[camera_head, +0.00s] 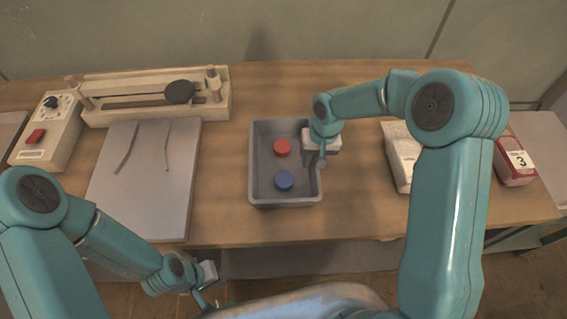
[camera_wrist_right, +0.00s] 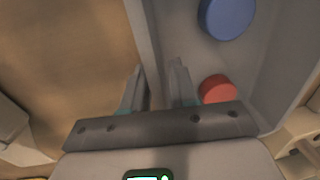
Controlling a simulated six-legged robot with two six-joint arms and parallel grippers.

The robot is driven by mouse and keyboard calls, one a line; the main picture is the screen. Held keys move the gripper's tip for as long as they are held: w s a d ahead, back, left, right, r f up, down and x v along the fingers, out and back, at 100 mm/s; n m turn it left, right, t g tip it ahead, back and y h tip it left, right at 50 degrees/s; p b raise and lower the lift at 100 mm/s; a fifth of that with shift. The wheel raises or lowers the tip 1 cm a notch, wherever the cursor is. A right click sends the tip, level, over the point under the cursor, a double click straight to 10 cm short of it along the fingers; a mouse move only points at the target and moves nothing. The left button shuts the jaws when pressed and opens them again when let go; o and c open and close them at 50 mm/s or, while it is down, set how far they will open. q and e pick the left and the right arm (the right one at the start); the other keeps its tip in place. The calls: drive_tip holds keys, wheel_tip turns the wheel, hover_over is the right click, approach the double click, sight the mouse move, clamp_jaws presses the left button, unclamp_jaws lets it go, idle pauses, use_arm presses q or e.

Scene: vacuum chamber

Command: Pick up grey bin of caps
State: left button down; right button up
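The grey bin (camera_head: 256,165) sits on the wooden table in the head view, upright and open at the top. Inside it lie a red cap (camera_head: 282,147) and a blue cap (camera_head: 285,180). My right gripper (camera_head: 321,160) is at the bin's right wall. In the right wrist view its two fingers (camera_wrist_right: 160,88) are apart, one on each side of the bin wall (camera_wrist_right: 146,40), with no clear grip on it. The red cap (camera_wrist_right: 217,89) and blue cap (camera_wrist_right: 228,16) show inside the bin there. My left gripper (camera_head: 212,298) is low, in front of the table, its fingers unclear.
A grey board (camera_head: 145,205) with two dark strips lies left of the bin. Behind it stands a beige rail device (camera_head: 150,97), with a control box (camera_head: 48,130) at far left. A white packet (camera_head: 401,150) and a red box marked 3 (camera_head: 514,160) are to the right.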

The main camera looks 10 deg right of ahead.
clamp_jaws()
drive_tip(key=shift+a, duration=0.1)
drive_tip(key=shift+w+r, duration=0.1)
idle(1.0)
